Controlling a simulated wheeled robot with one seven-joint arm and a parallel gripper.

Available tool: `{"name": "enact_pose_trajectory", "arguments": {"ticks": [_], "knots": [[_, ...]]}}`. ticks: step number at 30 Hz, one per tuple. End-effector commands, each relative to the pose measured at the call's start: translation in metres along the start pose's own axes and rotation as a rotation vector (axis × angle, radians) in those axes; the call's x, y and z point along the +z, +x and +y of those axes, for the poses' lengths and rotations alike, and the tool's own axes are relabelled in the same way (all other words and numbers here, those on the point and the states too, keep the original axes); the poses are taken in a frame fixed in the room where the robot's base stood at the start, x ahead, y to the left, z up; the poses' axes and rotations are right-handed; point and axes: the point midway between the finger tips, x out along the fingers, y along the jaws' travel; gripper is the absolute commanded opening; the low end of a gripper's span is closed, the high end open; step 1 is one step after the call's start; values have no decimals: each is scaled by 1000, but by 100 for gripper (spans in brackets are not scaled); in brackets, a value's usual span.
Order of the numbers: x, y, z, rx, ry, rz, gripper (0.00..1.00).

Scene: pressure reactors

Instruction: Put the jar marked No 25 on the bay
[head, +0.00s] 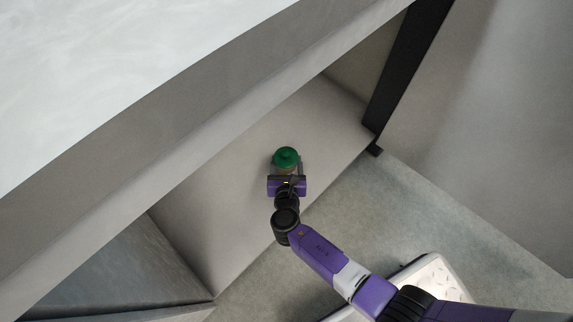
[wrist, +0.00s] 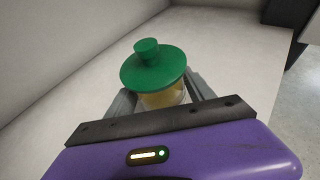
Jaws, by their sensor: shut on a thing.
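A jar with a green knobbed lid (head: 286,158) is between the fingers of my gripper (head: 287,170). In the wrist view the jar's lid (wrist: 153,68) shows from above, with a yellowish body (wrist: 163,99) below it. My gripper (wrist: 160,92) is shut on the jar, one grey finger on each side. No label or number can be read on the jar. The jar is over a pale grey shelf surface (head: 232,190), which may be the bay. I cannot tell whether the jar's base touches it.
A pale wall or ledge (head: 180,110) runs diagonally above the shelf. A black post (head: 405,75) stands at the shelf's right end. A dark recess (head: 125,262) lies lower left. The shelf around the jar is clear. Grey floor (head: 440,215) lies to the right.

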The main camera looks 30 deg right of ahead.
Motion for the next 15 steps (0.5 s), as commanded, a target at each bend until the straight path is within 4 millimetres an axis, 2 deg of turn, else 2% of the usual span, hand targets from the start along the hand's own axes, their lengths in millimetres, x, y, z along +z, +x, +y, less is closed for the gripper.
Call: {"name": "enact_pose_trajectory", "arguments": {"ticks": [10,11,13,14,15], "knots": [[0,1,1,1,1,-3,5],[-1,1,0,0,1,-1,66],[-1,1,0,0,1,-1,79],[-1,1,0,0,1,-1,84],[-1,1,0,0,1,-1,84]]}}
